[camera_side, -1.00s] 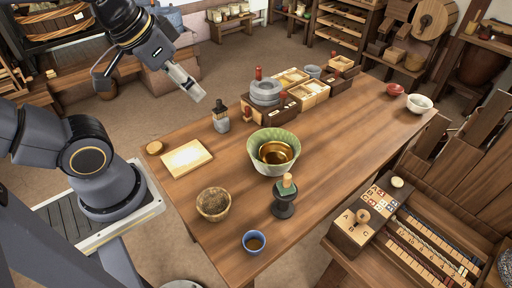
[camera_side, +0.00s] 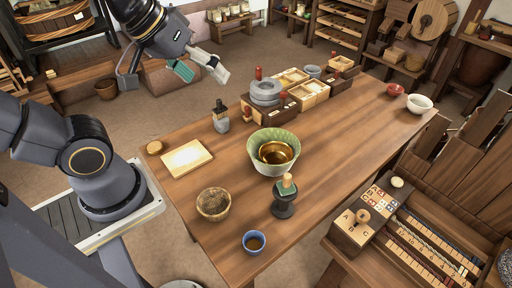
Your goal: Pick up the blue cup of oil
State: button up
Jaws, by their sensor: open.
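The small blue cup (camera_side: 254,243) stands upright near the front edge of the wooden table, with brown liquid inside. My gripper (camera_side: 219,76) is up at the top left, above the far left side of the table. It is open and empty, far from the cup. Nothing hides the cup.
A brown bowl (camera_side: 213,204) and a dark stamp with a green band (camera_side: 285,196) stand near the cup. A green bowl (camera_side: 261,168) holds a brass bowl (camera_side: 276,153). A small quern (camera_side: 266,92) and wooden boxes stand behind. The table's right half (camera_side: 352,150) is mostly clear.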

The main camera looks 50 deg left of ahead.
jog(key=w+d+f+n+g+h, duration=0.1)
jog(key=w+d+f+n+h, duration=0.1)
jog(key=w+d+f, duration=0.2)
jog(key=g+y, duration=0.3)
jog(key=g, duration=0.3)
send_over(254, 247)
jog(key=shift+m, duration=0.3)
jog(key=f, duration=3)
jog(key=shift+d+f, duration=0.3)
jog(key=f, duration=0.4)
jog(key=shift+a+f, duration=0.15)
jog(key=shift+a, duration=0.2)
jog(key=shift+f, duration=0.45)
jog(key=c, duration=1.2)
jog(key=shift+r, duration=0.1)
jog(key=shift+c, duration=0.2)
